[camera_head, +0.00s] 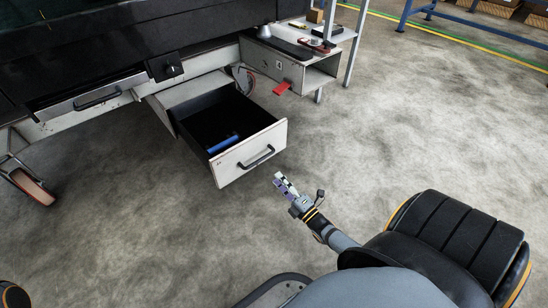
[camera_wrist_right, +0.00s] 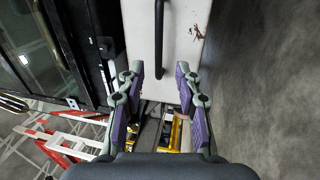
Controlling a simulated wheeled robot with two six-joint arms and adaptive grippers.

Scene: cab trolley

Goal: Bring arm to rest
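My right gripper (camera_head: 283,186) is just right of the open drawer's front panel (camera_head: 232,160) in the head view. In the right wrist view the two purple-padded fingers of my right gripper (camera_wrist_right: 160,88) stand apart with nothing held between them. The drawer's black handle (camera_wrist_right: 158,38) and pale front panel (camera_wrist_right: 182,45) show beyond the fingertips. The handle also shows in the head view (camera_head: 257,158), apart from the fingers. A blue object (camera_head: 223,144) lies inside the drawer. My left gripper is not in view.
The dark trolley (camera_head: 100,45) with a second, closed drawer handle (camera_head: 97,98) fills the upper left. The concrete floor (camera_head: 400,120) to the right is clear.

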